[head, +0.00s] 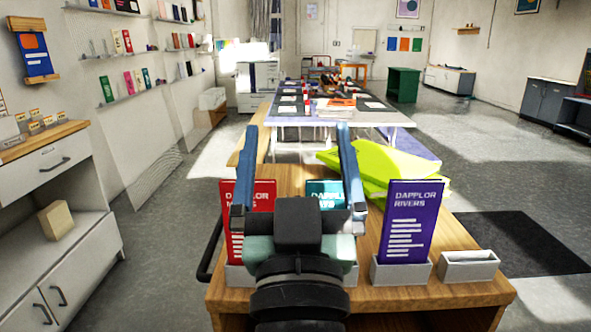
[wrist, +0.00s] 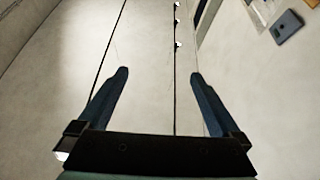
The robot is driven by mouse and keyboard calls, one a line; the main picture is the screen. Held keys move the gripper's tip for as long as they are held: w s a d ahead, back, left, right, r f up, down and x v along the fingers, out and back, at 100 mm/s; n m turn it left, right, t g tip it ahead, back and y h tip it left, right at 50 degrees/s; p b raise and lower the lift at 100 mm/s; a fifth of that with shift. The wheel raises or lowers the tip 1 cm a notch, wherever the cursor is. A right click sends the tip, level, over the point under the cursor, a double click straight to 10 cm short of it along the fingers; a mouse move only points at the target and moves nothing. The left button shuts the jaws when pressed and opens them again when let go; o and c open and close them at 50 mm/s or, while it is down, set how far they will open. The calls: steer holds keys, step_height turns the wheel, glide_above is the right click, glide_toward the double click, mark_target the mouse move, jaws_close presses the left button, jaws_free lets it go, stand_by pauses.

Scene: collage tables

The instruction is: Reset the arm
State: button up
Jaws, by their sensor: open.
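My gripper (head: 297,135) is raised in front of the head camera, over the near part of a wooden table (head: 395,298). Its two blue fingers are spread wide with nothing between them. In the wrist view my gripper (wrist: 158,78) is also open and empty, with the pale ceiling or wall behind it. Behind the gripper in the head view, a red booklet (head: 264,191), a teal booklet (head: 322,187) and a purple booklet (head: 411,222) stand upright. The red and teal ones are partly hidden by my gripper.
The purple booklet stands in a grey holder (head: 401,271); an empty holder (head: 469,267) is at its right. A lime-green slab (head: 385,168) lies behind. A long table (head: 395,118) with papers stands farther back. A white cabinet (head: 60,222) is at left. Floor at right is open.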

steer(key=s+r+t+b, duration=0.2)
steer(key=s+r+t, duration=0.2)
steer(key=s+r, duration=0.7)
step_height(320, 180, up, 28)
steer(key=w+p, duration=0.1)
steer(key=p, duration=2.8)
steer(key=shift+w+a+m, duration=0.15)
steer(key=shift+w+m, duration=0.15)
steer(key=shift+w, duration=0.05)
steer(key=shift+c, duration=0.2)
